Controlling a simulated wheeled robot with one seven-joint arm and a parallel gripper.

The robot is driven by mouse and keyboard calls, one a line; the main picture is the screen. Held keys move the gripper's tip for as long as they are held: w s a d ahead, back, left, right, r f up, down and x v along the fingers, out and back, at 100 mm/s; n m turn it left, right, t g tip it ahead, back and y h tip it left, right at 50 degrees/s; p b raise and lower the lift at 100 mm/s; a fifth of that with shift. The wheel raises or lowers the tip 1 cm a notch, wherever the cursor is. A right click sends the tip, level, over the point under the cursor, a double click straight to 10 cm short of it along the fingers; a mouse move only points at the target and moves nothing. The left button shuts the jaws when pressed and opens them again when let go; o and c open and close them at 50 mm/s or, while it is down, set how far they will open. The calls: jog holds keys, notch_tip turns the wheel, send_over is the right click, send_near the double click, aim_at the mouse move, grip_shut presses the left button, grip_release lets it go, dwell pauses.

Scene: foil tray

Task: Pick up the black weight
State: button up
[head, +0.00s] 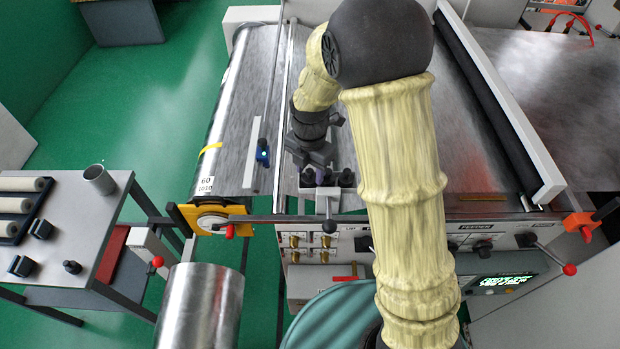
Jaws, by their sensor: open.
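A small black knob-topped piece (72,267), which looks like the black weight, stands upright on the grey top of the side cart at the lower left. Two other dark blocks (41,229) sit to its left on the same top. My gripper (320,170) is far to the right of the cart, over the front edge of the machine bed, well apart from the black piece. It is open. Its fingertips are hard to separate from the dark knobs around them, and I see nothing held.
On the side cart (140,207) stand a grey cup (99,179) and a dark rack of pale rollers (24,205). A large metal roll (200,305) lies in front. The machine's front has levers with red knobs (569,269).

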aim_at(310, 170)
jog(key=shift+s+d+f, duration=0.1)
jog(key=shift+s+f, duration=0.25)
jog(key=shift+f, duration=0.2)
jog(key=c, duration=1)
jog(key=shift+o, duration=0.2)
jog(key=shift+r, duration=0.15)
jog(key=shift+w+r, duration=0.2)
jog(key=r+b, duration=0.1)
jog(key=r, duration=0.4)
jog(key=r+b, duration=0.2)
jog(key=r, duration=0.2)
jog(key=shift+w+r, duration=0.2)
jog(key=shift+r, duration=0.15)
grip_shut()
